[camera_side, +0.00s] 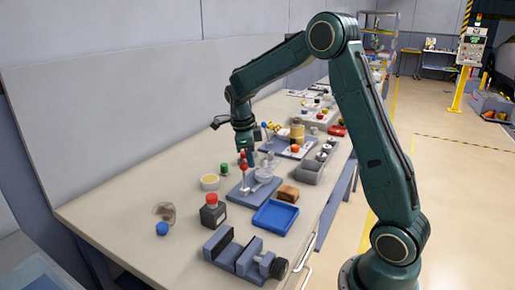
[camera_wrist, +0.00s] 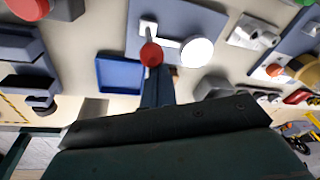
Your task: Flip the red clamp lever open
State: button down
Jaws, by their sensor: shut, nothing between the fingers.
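The clamp lever has a red ball knob (camera_side: 243,167) on a thin pale stem that stands roughly upright from a blue-grey base plate (camera_side: 237,197). In the wrist view the red knob (camera_wrist: 151,54) lies just beyond the fingertips, over the same plate (camera_wrist: 180,18). A round white part (camera_wrist: 197,52) sits right of the knob. My gripper (camera_side: 249,161) points down beside the knob; its narrow dark blue fingers also show in the wrist view (camera_wrist: 156,78). They are shut and empty. Whether they touch the knob cannot be told.
A blue tray (camera_side: 276,216), a brown block (camera_side: 288,193) and a grey bin (camera_side: 310,171) stand close by. A black box with a red button (camera_side: 212,199) and a vise (camera_side: 235,258) are nearer the camera.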

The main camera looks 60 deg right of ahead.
jog(key=shift+w, duration=1)
jog(key=shift+s, duration=0.15)
jog(key=shift+r, duration=0.35)
jog(key=shift+r, duration=0.5)
jog(key=shift+s+d+r, duration=0.1)
